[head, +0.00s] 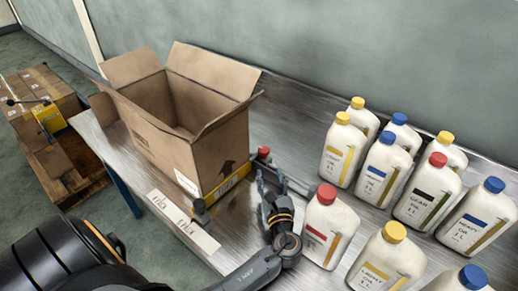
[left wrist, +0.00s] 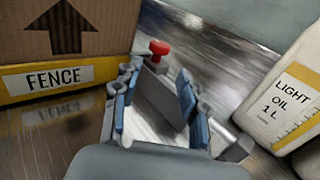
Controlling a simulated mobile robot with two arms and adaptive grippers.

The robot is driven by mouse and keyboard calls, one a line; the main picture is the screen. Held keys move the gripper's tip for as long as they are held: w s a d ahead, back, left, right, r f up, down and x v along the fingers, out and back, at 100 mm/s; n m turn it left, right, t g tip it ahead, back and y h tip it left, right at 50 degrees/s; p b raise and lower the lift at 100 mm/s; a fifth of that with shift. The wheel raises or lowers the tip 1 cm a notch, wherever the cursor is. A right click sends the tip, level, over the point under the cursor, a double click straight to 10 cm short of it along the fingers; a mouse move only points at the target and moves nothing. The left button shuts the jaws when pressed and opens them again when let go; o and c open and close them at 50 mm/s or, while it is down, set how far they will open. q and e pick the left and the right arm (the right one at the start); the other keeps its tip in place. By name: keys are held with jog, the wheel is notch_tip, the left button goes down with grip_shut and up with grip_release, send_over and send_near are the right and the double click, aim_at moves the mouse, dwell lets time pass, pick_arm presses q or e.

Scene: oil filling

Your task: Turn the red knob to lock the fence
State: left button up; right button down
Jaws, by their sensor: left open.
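The red knob (head: 263,151) sits at the right rear corner of the cardboard box, by the yellow fence (head: 229,185). In the left wrist view the red knob (left wrist: 159,47) stands upright just beyond my fingertips, near a grey block between the fingers. The fence shows there as a yellow strip with a white FENCE label (left wrist: 54,78) along the box's lower edge. My left gripper (head: 268,181) is open, beside the box and pointing at the knob; its fingers (left wrist: 157,88) appear apart, not touching the knob. My right gripper is not in view.
An open cardboard box (head: 185,120) stands on the metal table (head: 285,115). Several white oil bottles (head: 328,225) with red, yellow and blue caps stand to the right, one close to my left gripper. A white sign (head: 184,222) lies along the front. A pallet (head: 70,190) is at far left.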

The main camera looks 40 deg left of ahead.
aim_at(265, 154)
pick_arm(q)
jog(key=x, duration=0.5)
jog(key=shift+w+a+r+p, duration=0.1)
jog(key=shift+w+a+p, duration=0.15)
jog(key=shift+w+p, duration=0.05)
jog(key=x, duration=0.5)
jog(key=shift+a, duration=0.15)
jog(key=shift+w+a, duration=0.25)
jog(key=shift+w, duration=0.1)
jog(key=c, duration=0.9)
jog(key=shift+p, duration=0.55)
jog(key=shift+m+t+h, duration=0.3)
jog(key=o, duration=0.9)
jog(key=v, duration=1.2)
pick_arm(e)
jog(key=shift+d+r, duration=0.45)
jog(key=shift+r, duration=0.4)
